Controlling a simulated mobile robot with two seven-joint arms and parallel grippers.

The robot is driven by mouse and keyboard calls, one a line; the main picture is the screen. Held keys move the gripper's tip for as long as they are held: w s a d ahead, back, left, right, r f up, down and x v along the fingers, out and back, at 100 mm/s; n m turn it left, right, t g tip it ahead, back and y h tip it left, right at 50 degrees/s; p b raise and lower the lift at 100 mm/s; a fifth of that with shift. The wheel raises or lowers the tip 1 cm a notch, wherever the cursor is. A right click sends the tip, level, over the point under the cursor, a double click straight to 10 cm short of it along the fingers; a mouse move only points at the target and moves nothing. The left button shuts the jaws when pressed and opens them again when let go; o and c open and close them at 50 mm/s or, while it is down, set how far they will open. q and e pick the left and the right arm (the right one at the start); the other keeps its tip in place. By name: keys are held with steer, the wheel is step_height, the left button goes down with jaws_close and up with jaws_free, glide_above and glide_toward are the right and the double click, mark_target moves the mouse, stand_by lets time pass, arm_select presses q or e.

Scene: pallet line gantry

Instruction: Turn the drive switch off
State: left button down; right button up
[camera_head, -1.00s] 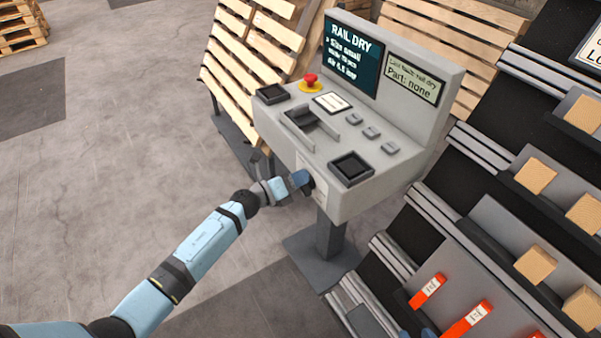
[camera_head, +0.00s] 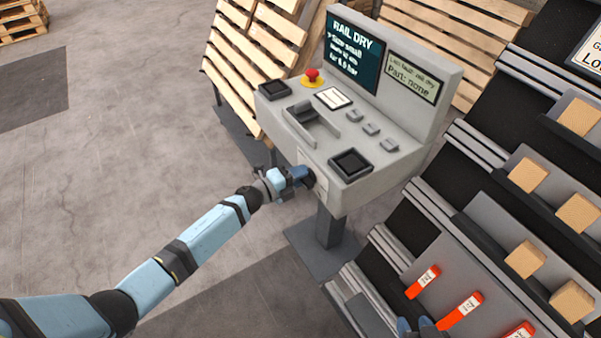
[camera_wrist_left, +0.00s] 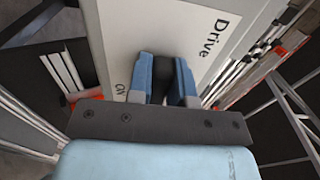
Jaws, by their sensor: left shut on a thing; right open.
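The grey control console (camera_head: 375,178) stands on a post in the middle of the head view. My left gripper (camera_head: 307,179) is at the console's front face. In the left wrist view, my left gripper (camera_wrist_left: 167,95) is shut on the black drive switch (camera_wrist_left: 168,70), with a finger on each side of it. The white plate behind it (camera_wrist_left: 195,25) reads "Drive", and another label is partly covered by the gripper. The switch's exact turn is hard to tell. My right gripper (camera_head: 415,325) shows only as blue fingertips at the bottom edge, apart and empty.
The console top holds a red emergency button (camera_head: 312,76), black square pads and small grey buttons. Its screen (camera_head: 355,52) reads "RAIL DRY". A rack (camera_head: 495,225) with wooden blocks and orange tags fills the right. Wooden pallets (camera_head: 258,60) stand behind.

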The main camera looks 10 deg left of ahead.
steer(key=shift+s+d+f, duration=0.1)
steer(key=shift+s, duration=0.2)
arm_select(q)
steer(key=c, duration=1)
jaws_free()
steer(key=shift+c, duration=0.2)
arm_select(e)
steer(key=shift+w, duration=0.1)
arm_select(q)
steer(key=shift+s, duration=0.1)
arm_select(e)
steer(key=shift+w+r, duration=0.1)
steer(key=shift+r, duration=0.1)
arm_select(q)
steer(key=v, duration=1.3)
steer(key=shift+s+a, duration=0.25)
arm_select(e)
steer(key=shift+s+f, duration=0.2)
steer(key=shift+w+r, duration=0.15)
steer(key=shift+a, duration=0.2)
